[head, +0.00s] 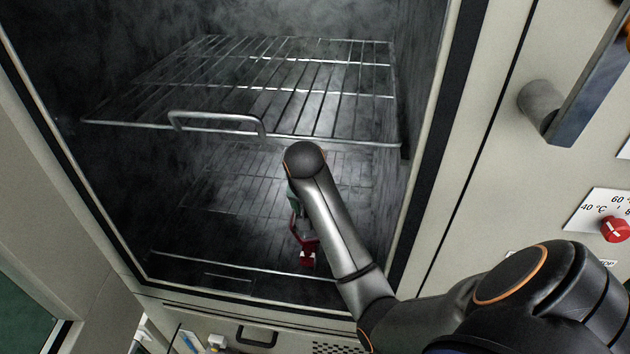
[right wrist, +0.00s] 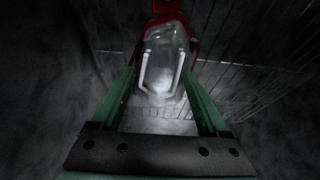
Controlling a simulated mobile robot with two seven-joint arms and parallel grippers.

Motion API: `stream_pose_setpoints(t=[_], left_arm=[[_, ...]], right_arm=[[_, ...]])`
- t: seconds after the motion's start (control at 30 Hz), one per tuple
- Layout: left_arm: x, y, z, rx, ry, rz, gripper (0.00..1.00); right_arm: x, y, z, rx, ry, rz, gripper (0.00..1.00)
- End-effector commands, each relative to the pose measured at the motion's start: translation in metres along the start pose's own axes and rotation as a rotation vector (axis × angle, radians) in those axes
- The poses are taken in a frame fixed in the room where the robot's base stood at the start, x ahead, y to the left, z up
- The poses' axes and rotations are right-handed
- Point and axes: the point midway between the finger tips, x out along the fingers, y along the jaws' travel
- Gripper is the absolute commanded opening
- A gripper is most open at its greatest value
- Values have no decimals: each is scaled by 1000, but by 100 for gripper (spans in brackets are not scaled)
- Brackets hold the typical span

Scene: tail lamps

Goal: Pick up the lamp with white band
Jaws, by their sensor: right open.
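A lamp (right wrist: 162,62) with a red housing, a clear lens and white strips on it is at the top middle of the right wrist view. My right gripper (right wrist: 159,82) is open, its green fingers on either side of the lamp's lower part; I cannot tell whether they touch it. In the head view, my right arm reaches into the dark chamber, and the gripper (head: 296,212) is partly hidden behind my wrist. A red part of a lamp (head: 307,254) shows just below it. My left gripper is not in view.
A wire rack (head: 150,88) with a front handle (head: 215,122) spans the chamber above my gripper. Lower racks (head: 215,190) are dim in haze. The chamber's pale right frame (head: 455,150) is close to my arm. A door handle (head: 590,85) stands out at the right.

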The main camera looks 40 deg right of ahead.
Motion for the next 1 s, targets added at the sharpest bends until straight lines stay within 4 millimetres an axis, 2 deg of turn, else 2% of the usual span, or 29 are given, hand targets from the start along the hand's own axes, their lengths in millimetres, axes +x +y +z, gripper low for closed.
stream_pose_setpoints(t=[0.37, 0.5, 0.73, 1.0], left_arm=[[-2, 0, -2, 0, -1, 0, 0], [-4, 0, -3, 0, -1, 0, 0], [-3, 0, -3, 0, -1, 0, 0], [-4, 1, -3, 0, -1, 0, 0]], right_arm=[[18, 1, -46, 1, 0, 0, 78], [30, 1, -45, -1, -1, 1, 78], [31, 0, -45, 0, 0, 0, 78], [31, 0, -45, 0, -1, 0, 48]])
